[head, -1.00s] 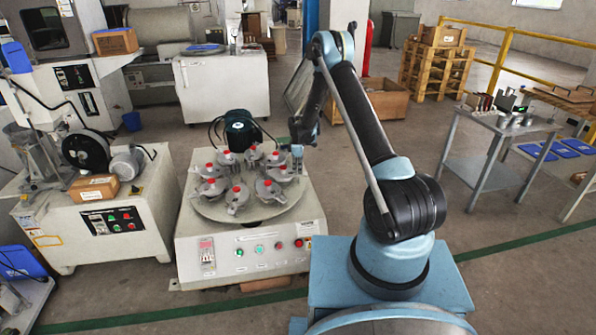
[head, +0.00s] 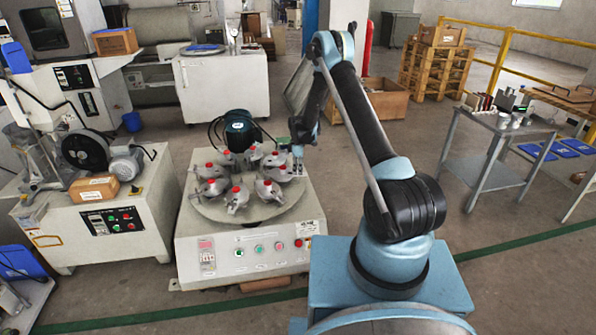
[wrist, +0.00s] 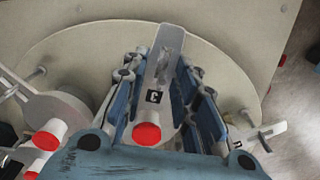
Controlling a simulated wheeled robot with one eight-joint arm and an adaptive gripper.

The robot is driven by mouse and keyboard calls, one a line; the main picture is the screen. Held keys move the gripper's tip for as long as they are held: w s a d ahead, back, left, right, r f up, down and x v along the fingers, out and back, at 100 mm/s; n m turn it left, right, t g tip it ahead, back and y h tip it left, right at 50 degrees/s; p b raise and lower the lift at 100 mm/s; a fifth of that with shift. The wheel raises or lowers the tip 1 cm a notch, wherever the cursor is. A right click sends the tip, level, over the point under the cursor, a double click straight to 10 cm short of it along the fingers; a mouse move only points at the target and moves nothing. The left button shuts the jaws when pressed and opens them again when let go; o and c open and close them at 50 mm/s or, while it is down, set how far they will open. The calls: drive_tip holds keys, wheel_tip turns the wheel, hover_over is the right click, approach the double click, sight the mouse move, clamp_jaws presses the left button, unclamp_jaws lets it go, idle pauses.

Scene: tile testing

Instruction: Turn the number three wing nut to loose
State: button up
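A round turntable (head: 225,212) on the white machine carries several grey metal clamp pieces with red caps. In the wrist view, one grey piece (wrist: 161,72) with a red cap (wrist: 147,135) lies between the blue fingers of my gripper (wrist: 157,85). It bears a black tag (wrist: 154,96) with a white mark, which I cannot read surely. My fingers are spread along its two sides; a firm grip does not show. In the head view, my gripper (head: 297,160) is at the turntable's right back edge. Which part is the wing nut is unclear.
Neighbouring clamp pieces (wrist: 58,112) stand close on the left in the wrist view. A dark green motor (head: 239,130) stands behind the turntable. Coloured buttons (head: 259,249) line the machine's front. Another machine (head: 100,222) stands to the left.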

wheel_tip(320, 180, up, 12)
idle(0.7)
